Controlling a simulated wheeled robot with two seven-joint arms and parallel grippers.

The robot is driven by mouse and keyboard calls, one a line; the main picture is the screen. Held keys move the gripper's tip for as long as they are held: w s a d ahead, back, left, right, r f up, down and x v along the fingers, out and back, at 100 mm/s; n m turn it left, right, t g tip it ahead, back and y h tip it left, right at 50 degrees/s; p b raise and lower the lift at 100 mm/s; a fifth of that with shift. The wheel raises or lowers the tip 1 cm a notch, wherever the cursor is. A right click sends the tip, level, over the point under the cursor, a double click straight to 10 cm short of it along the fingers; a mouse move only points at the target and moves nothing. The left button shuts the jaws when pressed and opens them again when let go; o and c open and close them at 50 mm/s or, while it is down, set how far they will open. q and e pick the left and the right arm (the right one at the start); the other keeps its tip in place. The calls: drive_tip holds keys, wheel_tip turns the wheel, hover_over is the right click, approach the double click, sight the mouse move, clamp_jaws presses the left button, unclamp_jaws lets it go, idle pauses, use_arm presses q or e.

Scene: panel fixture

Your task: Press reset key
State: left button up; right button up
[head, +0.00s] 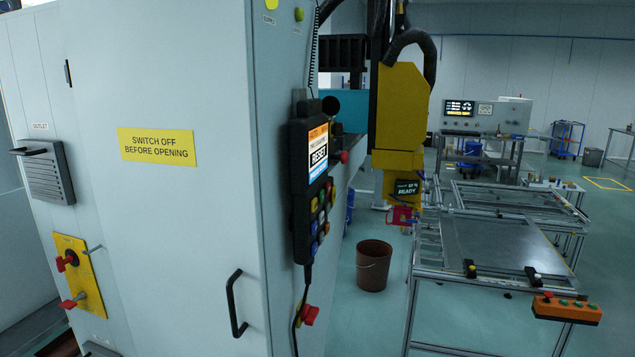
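A black control pendant (311,180) hangs on the right edge face of the large grey cabinet (190,230). Below the screen are several coloured keys (322,208), seen at a steep angle. Which key is the reset key is too small to tell. A red knob (344,157) stands out beside the pendant. Neither of my grippers is in view.
A yellow machine head (401,115) with a small READY display (407,188) stands behind the pendant. A framed metal table (500,246) carries an orange button box (567,309). A brown bucket (374,265) is on the floor. A black handle (235,303) sticks out from the cabinet.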

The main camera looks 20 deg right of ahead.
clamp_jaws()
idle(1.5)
